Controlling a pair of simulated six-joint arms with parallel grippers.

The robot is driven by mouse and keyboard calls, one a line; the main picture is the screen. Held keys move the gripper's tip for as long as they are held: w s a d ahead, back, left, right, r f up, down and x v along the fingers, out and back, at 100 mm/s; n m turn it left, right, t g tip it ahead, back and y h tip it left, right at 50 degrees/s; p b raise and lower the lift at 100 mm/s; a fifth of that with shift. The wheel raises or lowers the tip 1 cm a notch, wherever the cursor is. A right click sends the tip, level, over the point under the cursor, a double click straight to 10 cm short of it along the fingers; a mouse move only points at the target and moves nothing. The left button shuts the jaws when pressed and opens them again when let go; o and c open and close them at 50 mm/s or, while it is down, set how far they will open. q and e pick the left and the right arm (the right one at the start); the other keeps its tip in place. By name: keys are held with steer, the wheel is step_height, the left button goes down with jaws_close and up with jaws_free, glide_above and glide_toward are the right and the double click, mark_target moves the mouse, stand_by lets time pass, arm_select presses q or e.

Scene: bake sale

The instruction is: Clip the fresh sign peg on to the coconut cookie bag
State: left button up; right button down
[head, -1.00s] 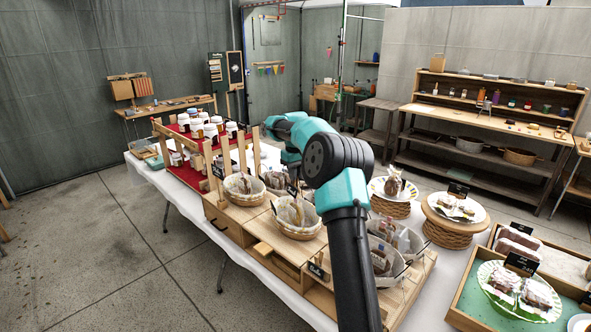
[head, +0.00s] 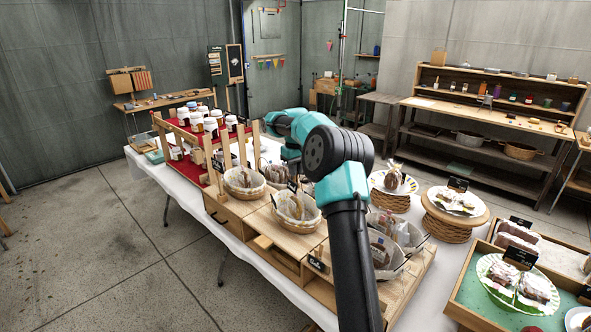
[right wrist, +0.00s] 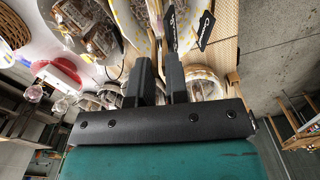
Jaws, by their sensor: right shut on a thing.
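My right gripper (right wrist: 158,62) shows its two dark fingers in the right wrist view. It is shut on a small black sign peg (right wrist: 171,26), which shows narrow and nearly edge-on by the fingertips. A second black sign with white lettering (right wrist: 206,29) stands just right of it, its words too small to read surely. In the head view my right arm hides the gripper's fingertips. I cannot tell which bag is the coconut cookie one. My left gripper is not in view.
A wooden rack with jars (head: 209,125) stands at the left back of the table. Plates on woven stands (head: 453,225) and a green tray (head: 470,300) lie to the right. Another black sign (head: 316,263) is on the wooden stand's front. The floor at left is clear.

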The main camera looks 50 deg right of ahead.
steer(key=shift+f, duration=1.65)
stand_by(0.9)
stand_by(0.5)
steer(key=c, duration=1.6)
jaws_free()
steer(key=o, duration=0.5)
steer(key=o, duration=0.5)
steer(key=shift+r, duration=0.1)
steer(key=shift+r, duration=3.45)
